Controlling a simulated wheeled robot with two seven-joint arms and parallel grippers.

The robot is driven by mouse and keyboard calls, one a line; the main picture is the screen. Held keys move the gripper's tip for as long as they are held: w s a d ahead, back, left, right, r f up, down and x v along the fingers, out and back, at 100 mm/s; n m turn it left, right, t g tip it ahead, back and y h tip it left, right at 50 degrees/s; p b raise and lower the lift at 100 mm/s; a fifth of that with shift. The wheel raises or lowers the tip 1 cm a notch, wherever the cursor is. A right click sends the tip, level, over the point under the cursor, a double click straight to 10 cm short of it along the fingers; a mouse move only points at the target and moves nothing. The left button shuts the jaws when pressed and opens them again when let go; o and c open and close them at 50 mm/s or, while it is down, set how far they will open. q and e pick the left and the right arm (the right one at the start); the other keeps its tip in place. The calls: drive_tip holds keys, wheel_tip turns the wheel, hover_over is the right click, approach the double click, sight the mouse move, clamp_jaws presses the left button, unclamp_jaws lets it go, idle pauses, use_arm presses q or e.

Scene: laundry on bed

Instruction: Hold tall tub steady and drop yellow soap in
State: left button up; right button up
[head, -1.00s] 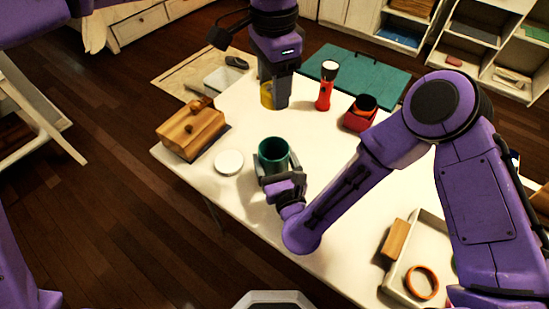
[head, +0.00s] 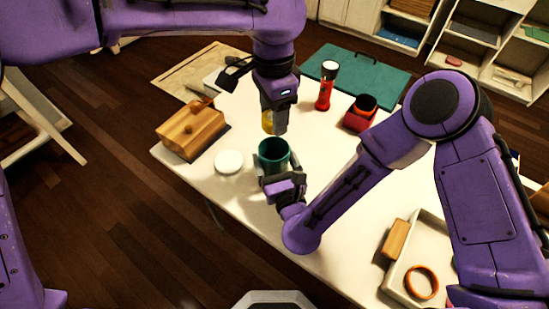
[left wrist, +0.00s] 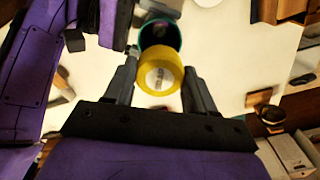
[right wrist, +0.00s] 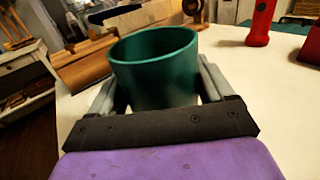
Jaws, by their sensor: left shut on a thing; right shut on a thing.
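The green tall tub (head: 273,153) stands upright on the white table, its open top facing up. My right gripper (head: 280,180) is shut on the tub's sides; the right wrist view shows the tub (right wrist: 155,75) between both fingers. My left gripper (head: 273,125) is shut on the yellow soap (head: 267,121), a little behind and above the tub in the head view. In the left wrist view the round yellow soap (left wrist: 160,74) sits between the fingers and partly covers the tub (left wrist: 160,30). The soap is outside the tub.
A white round lid (head: 229,161) and a wooden box with a knob (head: 192,128) lie left of the tub. A red flashlight (head: 326,86) and a red holder (head: 361,112) stand behind right. A tray (head: 398,285) with an orange ring (head: 421,282) is at front right.

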use_arm(q)
drive_tip(key=shift+f, duration=2.45)
drive_tip(key=o, duration=1.1)
drive_tip(key=shift+o, duration=0.2)
wheel_tip(320, 180, up, 12)
drive_tip(key=shift+r, duration=0.1)
use_arm(e)
drive_tip(key=o, duration=0.9)
